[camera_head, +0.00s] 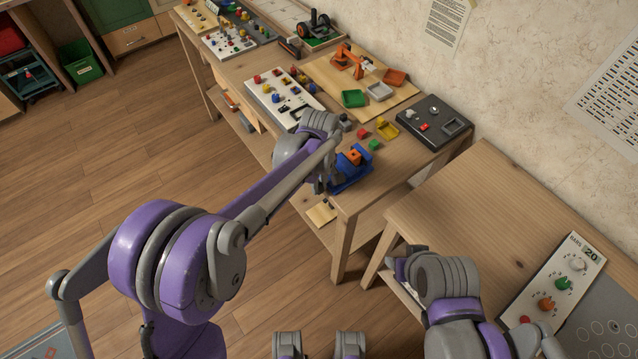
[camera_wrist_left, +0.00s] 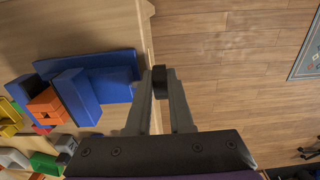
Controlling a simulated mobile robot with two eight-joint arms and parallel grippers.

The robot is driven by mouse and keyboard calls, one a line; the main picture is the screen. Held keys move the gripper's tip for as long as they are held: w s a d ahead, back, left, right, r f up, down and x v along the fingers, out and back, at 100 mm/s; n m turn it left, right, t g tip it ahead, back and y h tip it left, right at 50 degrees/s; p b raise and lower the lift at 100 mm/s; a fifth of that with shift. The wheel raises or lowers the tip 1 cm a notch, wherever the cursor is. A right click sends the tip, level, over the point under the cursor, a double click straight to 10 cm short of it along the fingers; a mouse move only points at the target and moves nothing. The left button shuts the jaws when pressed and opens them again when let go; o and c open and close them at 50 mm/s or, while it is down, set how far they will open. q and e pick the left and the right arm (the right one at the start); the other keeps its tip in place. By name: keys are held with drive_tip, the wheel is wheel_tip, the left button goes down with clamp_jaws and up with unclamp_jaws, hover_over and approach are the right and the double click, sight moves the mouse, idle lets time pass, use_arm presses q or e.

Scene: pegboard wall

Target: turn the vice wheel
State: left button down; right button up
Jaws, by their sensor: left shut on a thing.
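The blue vice (camera_head: 350,178) stands near the front corner of the long wooden table, with an orange block (camera_head: 353,156) in its jaws. In the left wrist view the vice (camera_wrist_left: 80,88) and its orange block (camera_wrist_left: 46,105) are on the left. My left gripper (camera_wrist_left: 160,88) is at the table's edge, beside the vice, with its fingertips shut on a small black part, apparently the vice wheel (camera_wrist_left: 159,75). In the head view my left arm hides most of the wheel and fingers. My right arm shows at the lower right, but its fingers are hidden.
Red, green and yellow blocks (camera_head: 375,145) lie behind the vice. A black control box (camera_head: 433,123) is at the back right. A second table (camera_head: 470,200) with a knob panel (camera_head: 550,280) stands to the right, across a gap. Open floor is on the left.

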use_arm(q)
drive_tip(key=shift+d, duration=0.1)
idle(0.3)
drive_tip(key=t+y, duration=0.1)
drive_tip(key=t+y+b, duration=0.1)
drive_tip(key=shift+s+d+f+t, duration=0.15)
drive_tip(key=shift+s+f+t, duration=0.1)
drive_tip(key=shift+t, duration=0.15)
drive_tip(key=shift+s+f+t+y+b, duration=0.1)
drive_tip(key=shift+t+y+b, duration=0.9)
drive_tip(key=shift+t, duration=0.4)
drive_tip(key=c, duration=0.8)
unclamp_jaws()
